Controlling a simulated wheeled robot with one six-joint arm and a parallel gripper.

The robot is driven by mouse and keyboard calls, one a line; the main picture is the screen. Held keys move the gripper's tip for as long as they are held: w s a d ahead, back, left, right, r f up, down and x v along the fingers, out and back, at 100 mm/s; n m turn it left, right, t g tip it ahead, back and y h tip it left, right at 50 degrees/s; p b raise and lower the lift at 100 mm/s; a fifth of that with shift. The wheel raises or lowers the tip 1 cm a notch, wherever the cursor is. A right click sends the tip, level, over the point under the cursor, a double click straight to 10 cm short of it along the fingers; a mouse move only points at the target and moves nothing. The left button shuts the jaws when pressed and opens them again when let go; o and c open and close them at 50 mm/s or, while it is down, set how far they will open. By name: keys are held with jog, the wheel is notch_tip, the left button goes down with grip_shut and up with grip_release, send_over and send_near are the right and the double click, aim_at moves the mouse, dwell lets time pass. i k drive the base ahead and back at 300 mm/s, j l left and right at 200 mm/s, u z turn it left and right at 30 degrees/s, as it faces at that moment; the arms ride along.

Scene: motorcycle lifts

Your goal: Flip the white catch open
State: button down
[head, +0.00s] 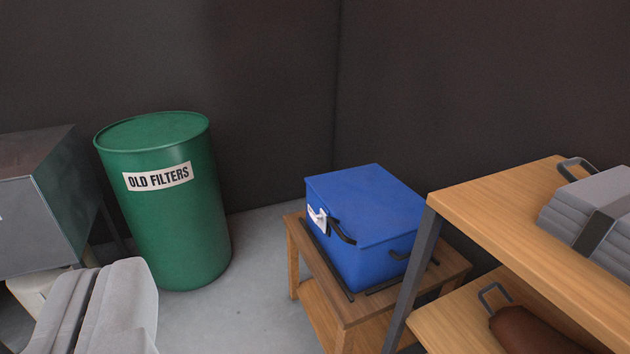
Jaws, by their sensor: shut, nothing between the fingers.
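The white catch (318,218) is a small pale piece on the left-hand face of a blue box (372,205), near that face's upper left. It is too small here to tell its exact position. The box's flat blue lid looks closed. A black handle (343,232) sits just right of the catch, and another dark handle is on the right-hand face. The box stands on a wooden stand (366,308). My gripper is not in view, and nothing covers the catch.
A wooden shelf unit (520,208) with a grey post stands close at right, partly in front of the stand. It bears a grey ribbed bundle (572,215). A green OLD FILTERS drum (175,225) stands left. A grey object (110,315) is at lower left. Floor between is clear.

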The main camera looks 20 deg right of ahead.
aim_at(322, 222)
jog(key=i+l, duration=0.3)
jog(key=i, duration=0.2)
jog(key=i+l, duration=0.25)
jog(key=i, duration=0.3)
